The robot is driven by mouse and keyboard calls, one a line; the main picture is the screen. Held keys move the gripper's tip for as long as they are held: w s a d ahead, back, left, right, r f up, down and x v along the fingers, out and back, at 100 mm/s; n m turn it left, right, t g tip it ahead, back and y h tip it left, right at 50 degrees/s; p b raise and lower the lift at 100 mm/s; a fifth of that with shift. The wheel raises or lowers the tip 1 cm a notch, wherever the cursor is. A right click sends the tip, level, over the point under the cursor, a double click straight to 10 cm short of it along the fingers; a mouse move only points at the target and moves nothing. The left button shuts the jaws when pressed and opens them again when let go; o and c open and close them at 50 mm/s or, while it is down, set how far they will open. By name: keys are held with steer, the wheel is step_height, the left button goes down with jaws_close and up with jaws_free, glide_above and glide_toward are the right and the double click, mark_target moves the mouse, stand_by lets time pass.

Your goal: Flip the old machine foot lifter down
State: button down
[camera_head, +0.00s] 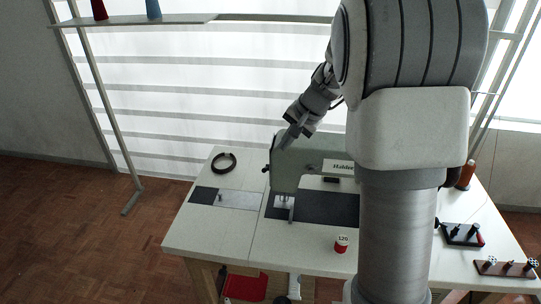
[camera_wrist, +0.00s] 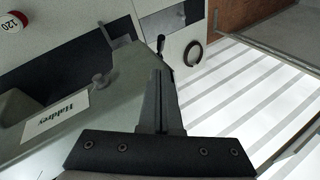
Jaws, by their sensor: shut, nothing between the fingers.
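The old sewing machine (camera_head: 310,155) is grey-green with a "Haldrey" label and stands on the white table. A small black lever with a rounded end, apparently the foot lifter (camera_head: 266,168), sticks out at the left end of its head. It also shows in the wrist view (camera_wrist: 161,43), just beyond my fingertips; I cannot tell whether it is up or down. My gripper (camera_head: 284,142) is at the top of the machine head, close above it. In the wrist view my gripper (camera_wrist: 159,72) is shut and empty. Contact with the lever cannot be made out.
A dark ring (camera_head: 223,162) lies on the table's left part. A red spool marked 120 (camera_head: 341,244) stands in front of the machine. My arm hides the machine's right side.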

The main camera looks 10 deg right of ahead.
steer(key=shift+f, duration=0.1)
glide_toward(268, 168)
steer(key=x, duration=0.5)
steer(key=shift+a+f, duration=0.15)
steer(key=shift+a, duration=0.1)
steer(key=shift+s+f+b, duration=0.1)
steer(key=shift+f+b, duration=0.15)
steer(key=shift+b, duration=0.95)
steer(key=shift+t+b, duration=0.3)
steer(key=shift+b, duration=0.05)
